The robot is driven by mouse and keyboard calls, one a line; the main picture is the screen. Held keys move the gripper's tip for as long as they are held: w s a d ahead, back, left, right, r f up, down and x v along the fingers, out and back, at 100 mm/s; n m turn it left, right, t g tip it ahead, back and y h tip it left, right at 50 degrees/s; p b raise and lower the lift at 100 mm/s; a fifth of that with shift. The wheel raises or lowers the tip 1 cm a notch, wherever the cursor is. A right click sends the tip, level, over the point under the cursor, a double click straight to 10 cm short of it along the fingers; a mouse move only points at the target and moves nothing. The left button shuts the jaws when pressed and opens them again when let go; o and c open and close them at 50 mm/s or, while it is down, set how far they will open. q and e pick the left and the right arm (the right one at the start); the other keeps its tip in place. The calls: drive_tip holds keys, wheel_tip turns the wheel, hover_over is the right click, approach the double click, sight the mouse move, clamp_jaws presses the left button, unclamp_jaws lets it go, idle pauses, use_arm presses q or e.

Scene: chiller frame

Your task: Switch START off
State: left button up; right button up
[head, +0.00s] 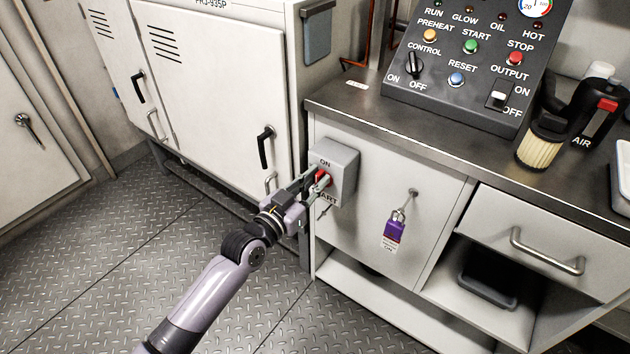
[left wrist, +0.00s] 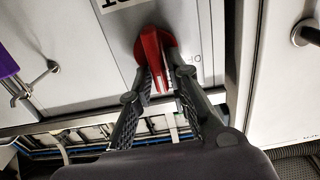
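The START switch (head: 343,165) is a grey box on the front of the counter cabinet. ON is printed at its top, and the START label below is partly covered. Its red handle (left wrist: 152,55) shows in the left wrist view, with OFF lettering beside it. The handle seems to point toward the ON side. My left gripper (head: 317,179) is at the box, its two fingers on either side of the red handle. In the left wrist view my left gripper (left wrist: 161,80) shows a narrow gap between the handle and one finger. My right gripper is not in view.
A purple padlock (head: 395,226) with a tag hangs right of the switch. A black control panel (head: 455,95) and a filter (head: 541,140) stand on the counter (head: 400,130). White cabinets (head: 210,90) are at left. The metal floor (head: 120,270) is clear.

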use_arm(q)
clamp_jaws()
drive_tip(key=shift+n, duration=0.4)
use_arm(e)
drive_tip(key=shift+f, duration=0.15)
use_arm(q)
drive_tip(key=n, duration=0.5)
drive_tip(key=a+f+n, duration=0.1)
drive_tip(key=n, duration=0.5)
drive_tip(key=w+f+n, duration=0.1)
drive_tip(key=n, duration=0.5)
drive_tip(key=shift+a, duration=0.25)
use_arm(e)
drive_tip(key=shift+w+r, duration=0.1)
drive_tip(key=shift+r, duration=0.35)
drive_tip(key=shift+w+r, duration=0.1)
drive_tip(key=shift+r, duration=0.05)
use_arm(q)
drive_tip(key=shift+o, duration=2.1)
unclamp_jaws()
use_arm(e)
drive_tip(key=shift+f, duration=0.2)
